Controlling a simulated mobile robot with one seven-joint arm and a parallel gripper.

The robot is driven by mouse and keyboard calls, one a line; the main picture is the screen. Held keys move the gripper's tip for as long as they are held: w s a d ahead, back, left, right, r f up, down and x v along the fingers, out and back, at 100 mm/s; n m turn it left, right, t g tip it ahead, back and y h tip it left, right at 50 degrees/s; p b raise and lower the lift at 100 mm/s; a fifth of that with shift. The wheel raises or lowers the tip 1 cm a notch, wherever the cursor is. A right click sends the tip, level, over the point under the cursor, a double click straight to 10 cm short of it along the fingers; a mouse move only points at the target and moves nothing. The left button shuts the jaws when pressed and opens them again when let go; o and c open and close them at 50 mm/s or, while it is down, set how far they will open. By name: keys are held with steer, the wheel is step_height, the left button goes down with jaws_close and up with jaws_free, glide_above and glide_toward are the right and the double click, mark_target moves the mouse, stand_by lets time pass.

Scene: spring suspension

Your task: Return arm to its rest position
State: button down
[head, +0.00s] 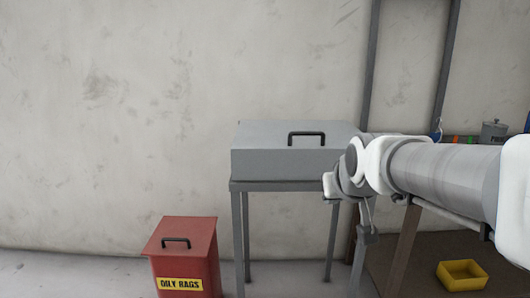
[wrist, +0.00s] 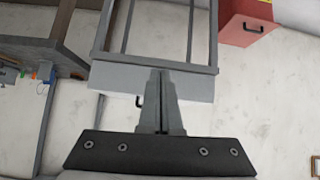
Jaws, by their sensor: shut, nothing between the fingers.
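My arm reaches in from the right edge of the head view and extends left, its wrist in front of the right side of a grey lidded box. My gripper (wrist: 158,76) shows in the wrist view with its two grey fingers together and nothing between them. In the head view its fingers cannot be made out clearly. In the wrist view, which is upside down, the fingers overlap the grey box (wrist: 110,76); I cannot tell the gap between them.
The grey box (head: 270,163) has a black handle and stands on a grey-legged stand (head: 240,235). A red oily-rags bin (head: 183,258) stands on the floor at left. A yellow tray (head: 462,275) lies low at right. A workbench (wrist: 55,30) is beside the stand. The left wall area is clear.

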steer(key=s+f+g, duration=0.2)
steer(key=s+f, duration=0.2)
steer(key=s, duration=0.7)
steer(key=s+f+g, duration=0.2)
steer(key=s+f, duration=0.2)
steer(key=s, duration=0.7)
step_height(320, 180, up, 23)
steer(key=p, duration=2.2)
steer(key=shift+w+d+f, duration=0.2)
steer(key=shift+w, duration=0.1)
